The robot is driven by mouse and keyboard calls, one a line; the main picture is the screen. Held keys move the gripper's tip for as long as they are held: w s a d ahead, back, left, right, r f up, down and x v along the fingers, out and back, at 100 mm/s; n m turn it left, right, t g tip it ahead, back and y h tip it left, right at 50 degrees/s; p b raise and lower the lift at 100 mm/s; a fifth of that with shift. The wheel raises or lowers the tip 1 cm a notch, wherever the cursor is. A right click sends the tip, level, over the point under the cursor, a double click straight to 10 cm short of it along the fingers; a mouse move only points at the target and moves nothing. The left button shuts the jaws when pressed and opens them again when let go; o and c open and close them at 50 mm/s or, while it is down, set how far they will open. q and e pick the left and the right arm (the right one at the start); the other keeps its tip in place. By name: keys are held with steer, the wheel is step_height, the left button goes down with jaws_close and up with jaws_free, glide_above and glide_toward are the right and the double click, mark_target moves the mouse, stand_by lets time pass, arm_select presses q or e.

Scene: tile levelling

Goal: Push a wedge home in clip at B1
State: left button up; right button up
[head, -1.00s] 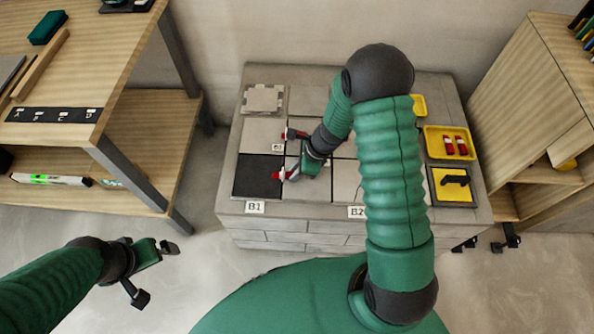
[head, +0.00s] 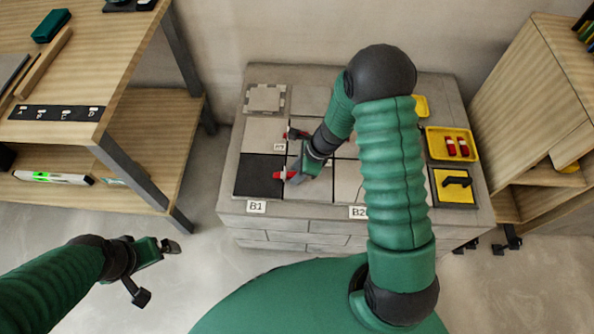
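A red wedge (head: 284,175) sits at the right edge of the dark tile (head: 258,176), above the B1 label (head: 256,206). My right gripper (head: 297,178) is low over the tiles with its tip at this wedge, apparently touching it. Its fingers are small and partly hidden, so I cannot tell if they are closed on it. The clip under the wedge is too small to make out. A second red wedge (head: 295,133) stands farther back, beside a small label. My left gripper (head: 158,272) is open and empty over the floor at the left.
A yellow tray (head: 434,151) with red wedges stands on the right of the tiled block, behind a yellow mat (head: 456,196) with a black tool. The B2 label (head: 358,212) is at the front edge. A wooden bench (head: 130,60) stands left, shelving (head: 535,100) right.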

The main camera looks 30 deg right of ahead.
steer(key=shift+o, duration=0.3)
steer(key=shift+d+r+p, duration=0.15)
steer(key=shift+r+p, duration=0.15)
steer(key=shift+r, duration=0.15)
steer(key=p+v, duration=0.7)
steer(key=v, duration=0.8)
steer(key=s+a+r+n+h, duration=0.2)
steer(key=s+a+r+n, duration=0.2)
steer(key=n, duration=0.7)
steer(key=s+a+r+n+h, duration=0.2)
steer(key=s+a+r+n, duration=0.25)
steer(key=n, duration=0.75)
step_height(320, 180, up, 19)
steer(key=n+p, duration=0.1)
steer(key=p, duration=1.8)
steer(key=shift+a+r+p, duration=0.15)
steer(key=shift+a+p, duration=0.1)
steer(key=shift+p, duration=0.15)
